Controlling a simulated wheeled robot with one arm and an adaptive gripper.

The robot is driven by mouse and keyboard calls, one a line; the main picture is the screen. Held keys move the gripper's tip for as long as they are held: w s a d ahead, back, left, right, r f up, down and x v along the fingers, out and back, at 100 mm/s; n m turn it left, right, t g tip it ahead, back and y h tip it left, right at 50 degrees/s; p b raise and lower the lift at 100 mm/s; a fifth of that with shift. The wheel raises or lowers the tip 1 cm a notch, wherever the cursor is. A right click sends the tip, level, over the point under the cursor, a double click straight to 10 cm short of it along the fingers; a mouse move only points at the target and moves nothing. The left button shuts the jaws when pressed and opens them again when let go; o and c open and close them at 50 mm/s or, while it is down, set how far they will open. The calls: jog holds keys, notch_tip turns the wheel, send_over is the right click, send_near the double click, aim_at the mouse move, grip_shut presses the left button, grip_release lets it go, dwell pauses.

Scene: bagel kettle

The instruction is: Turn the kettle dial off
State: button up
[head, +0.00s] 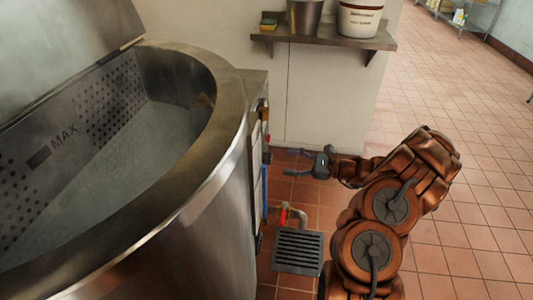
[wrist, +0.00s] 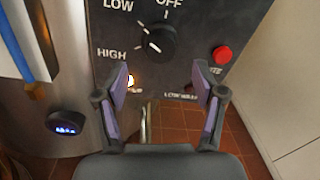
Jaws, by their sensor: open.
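The kettle dial (wrist: 160,42) is a black round knob on a dark control panel (wrist: 195,25), in the upper middle of the wrist view. The printed words LOW, OFF and HIGH stand around it. I cannot tell for certain which mark its pointer is at. My gripper (wrist: 168,84) is open and empty, its two fingers apart below the dial in the picture and not touching it. In the head view my gripper (head: 288,162) faces the side of the big steel kettle (head: 215,185). The dial is hidden there.
A red button (wrist: 222,54) sits right of the dial. A small lamp (wrist: 130,81) glows behind the left finger. A blue-lit device (wrist: 66,122) is at lower left. A shelf (head: 325,37) with containers hangs on the wall. A floor drain (head: 298,252) lies below.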

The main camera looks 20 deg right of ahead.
jog(key=shift+b+x, duration=0.6)
jog(key=shift+x, duration=2.75)
jog(key=shift+c, duration=0.4)
jog(key=c, duration=1.1)
jog(key=shift+o, duration=0.2)
